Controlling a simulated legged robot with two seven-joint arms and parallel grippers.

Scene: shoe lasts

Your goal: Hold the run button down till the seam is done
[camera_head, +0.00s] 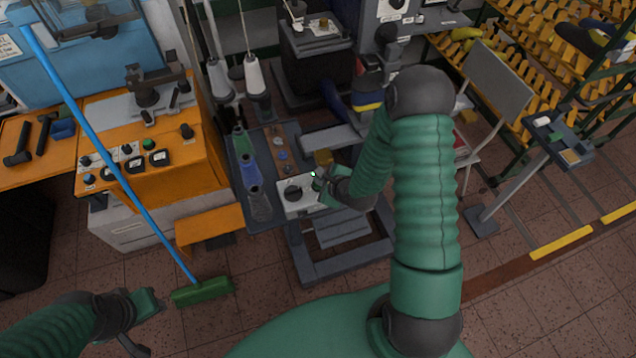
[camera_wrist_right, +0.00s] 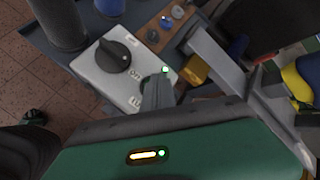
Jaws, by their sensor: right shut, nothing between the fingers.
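A control box with a pale top (camera_head: 290,208) stands on the dark sewing table and carries a black knob (camera_head: 292,192). The right wrist view shows the same box (camera_wrist_right: 103,80) and knob (camera_wrist_right: 114,56). My right gripper (camera_head: 316,184) is shut and empty over the box's right side. Its fingertips (camera_wrist_right: 158,82) reach the box's far right edge, beside a small green-lit spot (camera_wrist_right: 165,69). The run button cannot be made out clearly; the fingers may cover it. Contact cannot be told. My left gripper (camera_head: 146,325) is open and empty at lower left, above the floor.
Several thread cones (camera_head: 251,172) stand left of the box. A yellow block (camera_wrist_right: 195,69) lies just beyond my right fingers. An orange machine (camera_head: 165,155) stands at left, with a blue-handled broom (camera_head: 110,160) in front. A grey chair (camera_head: 495,80) stands at right.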

